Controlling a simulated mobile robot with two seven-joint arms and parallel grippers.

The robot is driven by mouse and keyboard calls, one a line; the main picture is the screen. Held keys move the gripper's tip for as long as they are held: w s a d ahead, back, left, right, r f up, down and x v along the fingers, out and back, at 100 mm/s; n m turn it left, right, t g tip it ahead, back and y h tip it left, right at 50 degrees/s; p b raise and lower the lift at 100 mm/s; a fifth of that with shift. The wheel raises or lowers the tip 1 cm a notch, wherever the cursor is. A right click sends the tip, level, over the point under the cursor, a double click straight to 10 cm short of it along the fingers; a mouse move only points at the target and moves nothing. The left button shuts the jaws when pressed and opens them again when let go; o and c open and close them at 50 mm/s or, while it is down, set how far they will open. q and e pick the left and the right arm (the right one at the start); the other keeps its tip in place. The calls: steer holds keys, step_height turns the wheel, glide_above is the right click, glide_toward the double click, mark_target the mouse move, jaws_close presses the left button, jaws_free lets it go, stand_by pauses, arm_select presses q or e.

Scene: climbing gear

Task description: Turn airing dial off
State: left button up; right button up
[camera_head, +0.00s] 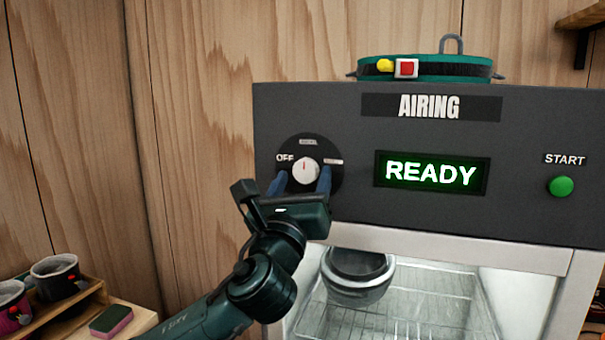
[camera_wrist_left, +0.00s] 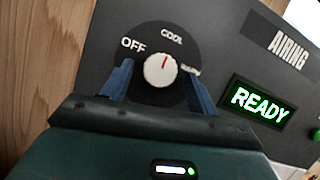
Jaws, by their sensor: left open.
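The airing dial (camera_head: 305,170) is a white knob with a red mark on a black disc at the left of the grey panel. In the left wrist view the dial (camera_wrist_left: 160,70) has its red mark pointing up, close to the COOL label; OFF is at its upper left and another label, partly covered, at its right. My left gripper (camera_head: 303,181) is open, with one blue finger on each side of the knob. It also shows in the left wrist view (camera_wrist_left: 158,80). Whether the fingers touch the knob I cannot tell. My right gripper is not in view.
A lit green READY display (camera_head: 431,173) and a green START button (camera_head: 561,187) are right of the dial. Below, the cabinet holds a dark bowl-like item (camera_head: 357,277) on a wire rack. A green strapped item (camera_head: 425,68) lies on top. Mugs (camera_head: 56,277) stand at lower left.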

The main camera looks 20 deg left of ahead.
arm_select(q)
steer(key=shift+w+r, duration=0.15)
steer(key=shift+w, duration=0.15)
steer(key=shift+c, duration=0.5)
steer(key=c, duration=0.9)
